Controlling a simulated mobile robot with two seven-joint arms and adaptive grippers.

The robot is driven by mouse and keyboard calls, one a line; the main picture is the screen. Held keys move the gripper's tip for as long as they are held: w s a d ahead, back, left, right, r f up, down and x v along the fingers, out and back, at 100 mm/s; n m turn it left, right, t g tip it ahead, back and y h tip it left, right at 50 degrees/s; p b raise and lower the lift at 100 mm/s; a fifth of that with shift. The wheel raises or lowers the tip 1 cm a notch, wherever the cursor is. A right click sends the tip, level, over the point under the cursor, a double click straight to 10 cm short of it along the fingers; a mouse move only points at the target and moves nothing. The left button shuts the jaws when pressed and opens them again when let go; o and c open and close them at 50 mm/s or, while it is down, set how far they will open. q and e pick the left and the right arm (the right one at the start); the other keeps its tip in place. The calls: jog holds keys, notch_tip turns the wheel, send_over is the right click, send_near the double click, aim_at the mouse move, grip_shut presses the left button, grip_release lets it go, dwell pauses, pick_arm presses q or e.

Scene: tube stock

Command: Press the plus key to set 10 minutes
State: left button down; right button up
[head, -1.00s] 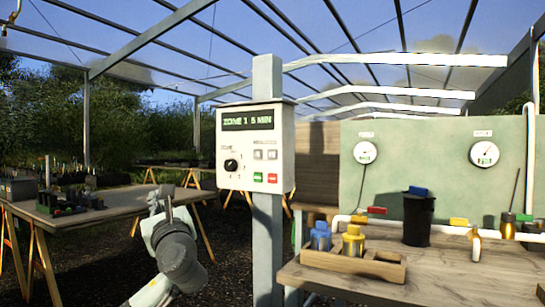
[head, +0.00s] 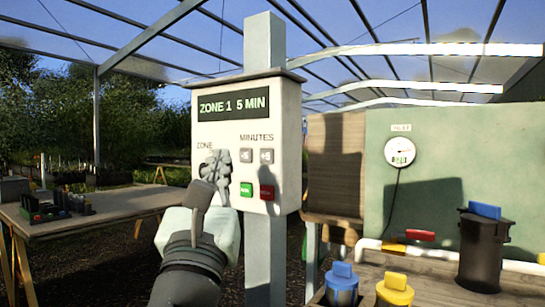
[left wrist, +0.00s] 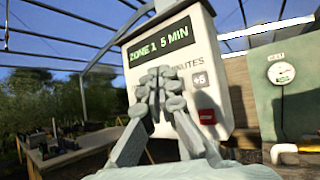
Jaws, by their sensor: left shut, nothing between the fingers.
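The white control box (head: 290,155) hangs on a grey post, and its display (head: 233,107) reads "ZONE 1 5 MIN". Under "MINUTES" are two grey keys: a minus key (head: 246,155) and, to its right, the plus key (head: 266,156). A green key (head: 246,190) and a red key (head: 267,192) sit below. My left gripper (head: 216,166) is shut and empty, in front of the box's left part, hiding the zone knob. In the left wrist view the fingertips (left wrist: 162,72) cover the minus key, while the plus key (left wrist: 200,79) shows to their right. My right gripper is out of view.
A table (head: 100,208) with plants stands at the left. The air before the box's right half is free.

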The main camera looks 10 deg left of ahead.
aim_at(266, 156)
pick_arm(q)
jog(key=shift+r, duration=0.1)
jog(key=shift+s, duration=0.1)
jog(key=w+d, duration=0.1)
jog(key=w, duration=0.1)
jog(key=w+d, duration=0.1)
jog(key=w, duration=0.2)
jog(key=w+d, duration=0.1)
jog(key=w, duration=0.2)
jog(key=shift+w, duration=0.25)
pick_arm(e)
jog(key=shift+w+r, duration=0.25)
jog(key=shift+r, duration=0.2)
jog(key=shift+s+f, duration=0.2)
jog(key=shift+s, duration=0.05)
pick_arm(q)
jog(key=shift+w+d, duration=0.1)
jog(key=shift+w, duration=0.05)
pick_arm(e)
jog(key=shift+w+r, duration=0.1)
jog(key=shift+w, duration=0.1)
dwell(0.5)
